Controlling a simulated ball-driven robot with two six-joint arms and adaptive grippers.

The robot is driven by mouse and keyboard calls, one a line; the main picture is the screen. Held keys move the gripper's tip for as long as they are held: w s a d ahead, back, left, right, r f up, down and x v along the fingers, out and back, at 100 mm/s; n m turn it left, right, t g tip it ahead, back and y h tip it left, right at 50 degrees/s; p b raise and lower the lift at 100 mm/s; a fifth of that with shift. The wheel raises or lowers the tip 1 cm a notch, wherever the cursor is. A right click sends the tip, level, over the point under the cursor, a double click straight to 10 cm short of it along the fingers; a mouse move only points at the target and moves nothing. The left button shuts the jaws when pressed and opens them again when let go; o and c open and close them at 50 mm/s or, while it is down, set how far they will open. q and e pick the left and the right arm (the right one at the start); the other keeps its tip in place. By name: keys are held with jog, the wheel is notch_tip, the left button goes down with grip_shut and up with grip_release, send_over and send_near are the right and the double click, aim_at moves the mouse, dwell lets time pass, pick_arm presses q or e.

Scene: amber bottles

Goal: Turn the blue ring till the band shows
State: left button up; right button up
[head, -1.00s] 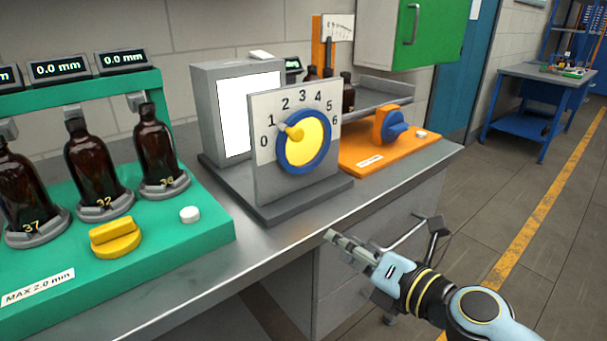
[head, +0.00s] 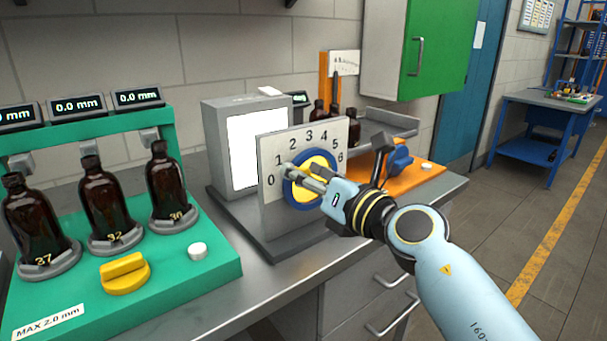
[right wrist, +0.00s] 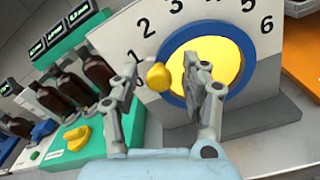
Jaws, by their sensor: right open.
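The blue ring (head: 331,164) surrounds a yellow disc on an upright white plate (head: 270,150) numbered 0 to 6. In the right wrist view the ring (right wrist: 236,98) shows with a yellow knob (right wrist: 159,77) at its left side, near the 1. My right gripper (head: 290,178) is in front of the dial's left part and hides some of the ring and the knob. In the right wrist view its fingers (right wrist: 160,90) are apart, one on each side of the knob, with no clear contact. A lit white panel (head: 245,145) stands behind the dial. My left gripper is out of view.
A green stand (head: 215,262) with amber bottles (head: 108,205), a yellow knob (head: 125,273) and a white button (head: 197,250) is on the left. An orange unit (head: 425,172) with a blue knob (head: 399,158) is to the right of the dial.

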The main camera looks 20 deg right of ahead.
jog(key=shift+w+a, duration=0.1)
jog(key=shift+w, duration=0.2)
jog(key=shift+s+r, duration=0.1)
grip_shut()
jog(key=m+p, duration=0.1)
jog(key=p, duration=0.1)
jog(key=d+r+m+p, duration=0.1)
jog(key=p, duration=0.1)
jog(key=m+p, duration=0.1)
jog(key=shift+w+d+r+m+p, duration=0.15)
jog(key=shift+w+r+m+p, duration=0.15)
jog(key=shift+r+p, duration=0.1)
jog(key=shift+d+m+p, duration=0.25)
jog(key=shift+m+p, duration=0.2)
jog(key=shift+m, duration=0.15)
jog(key=shift+f, duration=0.15)
